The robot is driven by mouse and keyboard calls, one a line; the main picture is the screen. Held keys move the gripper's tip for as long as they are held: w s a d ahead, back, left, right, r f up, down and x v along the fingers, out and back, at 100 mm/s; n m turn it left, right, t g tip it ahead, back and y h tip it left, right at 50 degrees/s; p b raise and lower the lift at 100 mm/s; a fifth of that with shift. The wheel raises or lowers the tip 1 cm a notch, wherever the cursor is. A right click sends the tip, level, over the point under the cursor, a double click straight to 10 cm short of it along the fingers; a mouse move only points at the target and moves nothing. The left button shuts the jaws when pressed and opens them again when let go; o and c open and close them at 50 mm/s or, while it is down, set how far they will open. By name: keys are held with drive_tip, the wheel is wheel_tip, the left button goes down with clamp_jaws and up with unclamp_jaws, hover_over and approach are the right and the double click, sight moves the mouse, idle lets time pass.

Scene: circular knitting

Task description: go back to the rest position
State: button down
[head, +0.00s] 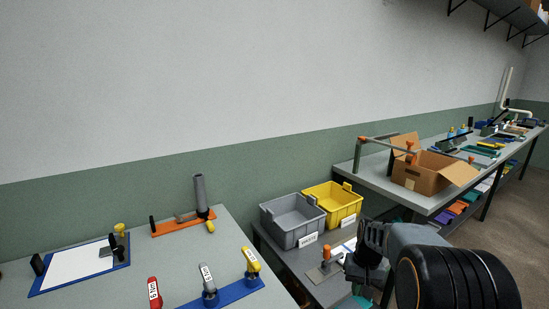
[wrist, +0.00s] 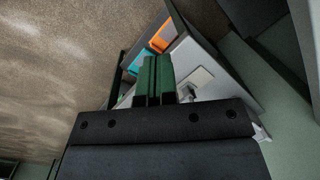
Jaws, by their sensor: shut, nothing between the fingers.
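My gripper shows in the wrist view (wrist: 157,62) as two dark green fingers side by side, pressed together with nothing between them. In the head view my dark gripper (head: 357,268) hangs at the end of my arm at the lower right. It is in front of the low grey table (head: 284,254), and I cannot tell its exact height above that table. My black and grey arm hides part of the floor and the table's right side.
A grey bin (head: 292,222) and a yellow bin (head: 333,206) stand on the low table. A workbench (head: 365,180) with an open cardboard box (head: 421,176) is behind on the right. The left table (head: 130,285) holds a clipboard (head: 80,266) and several coloured-handled tools.

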drive_tip(key=s+a+r+t+p, duration=0.1)
drive_tip(key=s+a+r+t, duration=0.1)
drive_tip(key=s+r, duration=0.3)
drive_tip(key=s+a+r+n+t+h+p, duration=0.1)
drive_tip(key=s+a+r, duration=0.4)
drive_tip(key=s, duration=0.7)
drive_tip(key=shift+s+r+n+t, duration=0.3)
drive_tip(key=shift+r+t, duration=0.35)
drive_tip(key=shift+t, duration=0.15)
